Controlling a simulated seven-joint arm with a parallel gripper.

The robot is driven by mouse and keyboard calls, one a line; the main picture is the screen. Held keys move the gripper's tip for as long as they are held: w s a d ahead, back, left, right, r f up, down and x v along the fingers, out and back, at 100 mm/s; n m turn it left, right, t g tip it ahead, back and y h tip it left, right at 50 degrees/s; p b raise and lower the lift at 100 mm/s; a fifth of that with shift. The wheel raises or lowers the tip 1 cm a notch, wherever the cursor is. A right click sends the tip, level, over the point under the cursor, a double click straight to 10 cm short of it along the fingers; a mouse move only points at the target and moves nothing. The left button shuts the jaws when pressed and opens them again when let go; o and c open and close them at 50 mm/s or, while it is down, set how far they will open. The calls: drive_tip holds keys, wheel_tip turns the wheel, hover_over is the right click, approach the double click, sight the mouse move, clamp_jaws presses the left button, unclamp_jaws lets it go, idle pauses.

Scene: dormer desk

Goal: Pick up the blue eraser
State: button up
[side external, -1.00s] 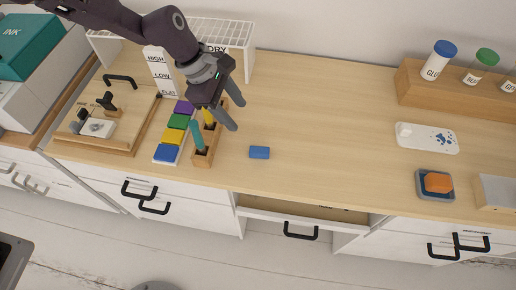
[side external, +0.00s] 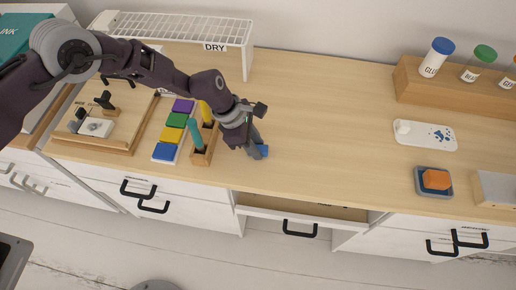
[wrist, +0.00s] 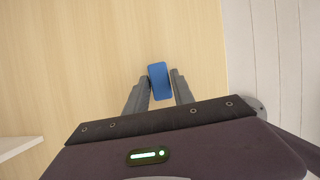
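The blue eraser (wrist: 159,81) lies on the wooden desk. In the wrist view it sits between the tips of my gripper's two fingers (wrist: 160,84), with a small gap visible on the right side and little or none on the left. In the side view my gripper (side external: 256,150) points down at the eraser (side external: 264,151), and its fingers hide most of it. The fingers are apart. I cannot tell whether either finger touches the eraser.
A wooden holder (side external: 204,155) with a teal and a yellow item stands close left of my gripper. Colored blocks (side external: 167,151) lie beyond it. An open drawer (side external: 300,207) is below the desk edge. An orange block on a blue-grey tray (side external: 420,190) is far right. The desk between is clear.

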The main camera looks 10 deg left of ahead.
clamp_jaws()
drive_tip(key=shift+r, duration=0.1)
wheel_tip(320, 180, up, 10)
